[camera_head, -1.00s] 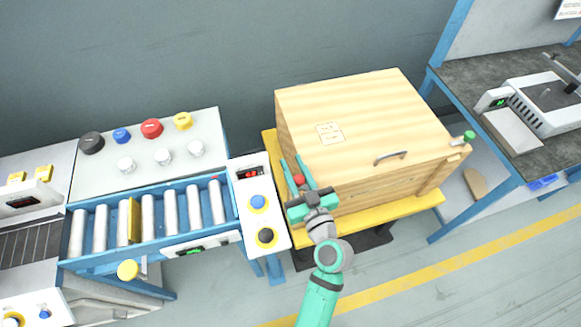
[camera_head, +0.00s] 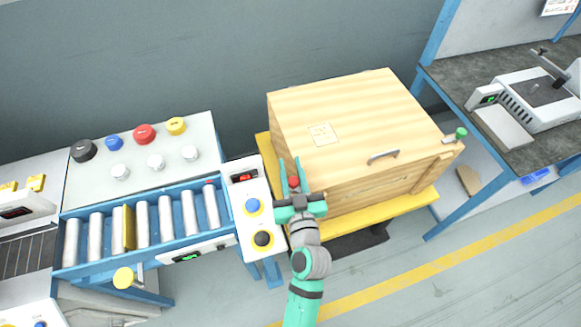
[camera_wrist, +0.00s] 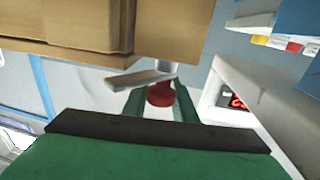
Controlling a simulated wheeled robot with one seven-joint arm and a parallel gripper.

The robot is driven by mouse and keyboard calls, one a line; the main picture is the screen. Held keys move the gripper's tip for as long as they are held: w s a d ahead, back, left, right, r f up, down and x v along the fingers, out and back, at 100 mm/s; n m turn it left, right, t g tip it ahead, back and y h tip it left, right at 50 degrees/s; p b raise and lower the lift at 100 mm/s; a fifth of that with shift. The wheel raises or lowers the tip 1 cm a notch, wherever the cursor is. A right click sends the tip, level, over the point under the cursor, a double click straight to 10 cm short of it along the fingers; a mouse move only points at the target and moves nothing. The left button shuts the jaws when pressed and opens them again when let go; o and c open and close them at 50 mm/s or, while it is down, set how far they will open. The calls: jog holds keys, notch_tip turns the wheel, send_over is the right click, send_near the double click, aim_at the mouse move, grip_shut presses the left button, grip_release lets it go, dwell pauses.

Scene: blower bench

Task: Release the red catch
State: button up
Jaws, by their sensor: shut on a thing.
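The red catch (camera_head: 293,181) is a small red knob at the left front of a pale wooden crate (camera_head: 350,108). My gripper (camera_head: 291,170) reaches in from the front, beside the crate's left side, with its two green fingers on either side of the knob. In the wrist view the red catch (camera_wrist: 160,95) sits between the fingers, which are shut on it. A flat grey metal lever (camera_wrist: 140,80) and a pale round post lie just beyond it, next to the crate (camera_wrist: 75,30). The catch is partly hidden by the fingers in the head view.
A green knob (camera_head: 461,133) is at the crate's right front, and a metal handle (camera_head: 383,156) is on its lid. A white panel (camera_head: 248,175) with blue and black buttons stands close on the left, beside a roller conveyor (camera_head: 143,222). A workbench (camera_head: 450,80) stands right.

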aim_at(295, 186)
jog(key=o, duration=1)
jog(key=shift+o, duration=0.2)
jog(key=shift+s+d, duration=0.3)
jog(key=shift+s, duration=1.5)
jog(key=shift+s+d, duration=0.35)
jog(key=shift+s, duration=1.4)
jog(key=shift+s+d, duration=0.3)
jog(key=shift+s, duration=1.5)
